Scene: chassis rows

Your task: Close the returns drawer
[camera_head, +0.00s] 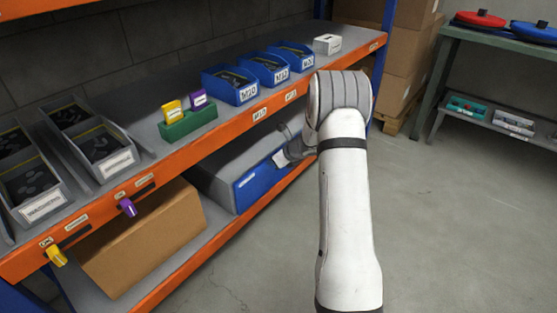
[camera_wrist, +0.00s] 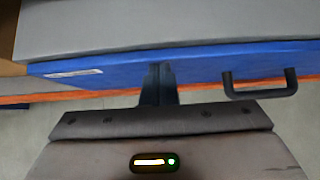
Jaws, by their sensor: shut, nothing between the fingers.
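The returns drawer shows in the head view as a blue front (camera_head: 252,187) on a grey unit on the lower shelf. In the wrist view the blue front (camera_wrist: 205,68) spans the picture, with a pale label strip at left and a black bar handle (camera_wrist: 260,93) at right. My gripper (camera_wrist: 158,72) is shut and empty. Its fingertips are at the blue front, left of the handle; I cannot tell whether they touch. How far the drawer stands out is unclear.
The upper shelf with its orange edge (camera_head: 220,124) overhangs the drawer and carries blue bins (camera_head: 230,85), a green holder (camera_head: 188,124) and grey trays. A cardboard box (camera_head: 145,240) sits left on the lower shelf. The floor (camera_head: 440,220) at right is clear.

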